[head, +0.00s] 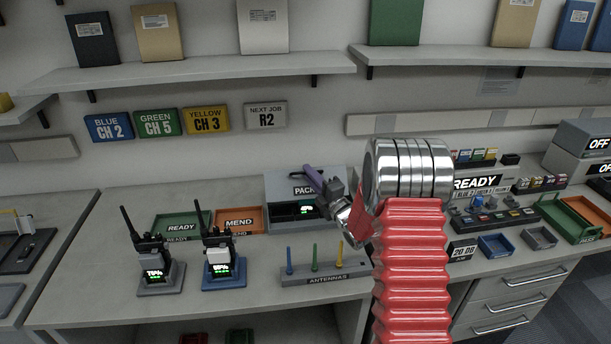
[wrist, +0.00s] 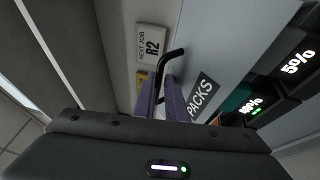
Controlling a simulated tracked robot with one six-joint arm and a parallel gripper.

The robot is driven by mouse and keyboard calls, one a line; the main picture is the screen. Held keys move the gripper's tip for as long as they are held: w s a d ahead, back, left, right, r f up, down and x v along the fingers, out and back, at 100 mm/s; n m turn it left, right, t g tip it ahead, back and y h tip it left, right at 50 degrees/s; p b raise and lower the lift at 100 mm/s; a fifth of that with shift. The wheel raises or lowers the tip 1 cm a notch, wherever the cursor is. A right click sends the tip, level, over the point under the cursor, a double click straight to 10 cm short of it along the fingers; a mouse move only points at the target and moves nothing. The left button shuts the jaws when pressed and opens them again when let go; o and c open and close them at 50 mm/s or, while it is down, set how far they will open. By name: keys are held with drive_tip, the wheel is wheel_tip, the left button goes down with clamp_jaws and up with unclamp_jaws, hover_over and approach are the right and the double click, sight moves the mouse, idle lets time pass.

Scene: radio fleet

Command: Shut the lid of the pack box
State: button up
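The pack box (head: 282,226) stands on the bench in the middle of the head view. Its lid (head: 284,186), labelled PACKS, is raised, and packs with lit displays show inside. In the wrist view the lid (wrist: 215,60) is a pale panel with a black bar handle (wrist: 171,54). My gripper (head: 309,174) is at the lid in the head view, its purple fingers partly covering it. In the wrist view my gripper's fingers (wrist: 160,95) are close together, one on each side of the handle, and look shut on it. The exact contact is hard to see.
Green READY (head: 180,222) and orange MEND (head: 238,218) trays lie left of the box. Two radios (head: 157,262) (head: 219,258) on stands and an antenna rack (head: 325,276) stand in front. A shelf (head: 200,70) runs above.

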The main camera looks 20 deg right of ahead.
drive_tip(key=v, duration=1.3)
drive_tip(key=shift+s, duration=0.2)
drive_tip(key=shift+d+f, duration=0.1)
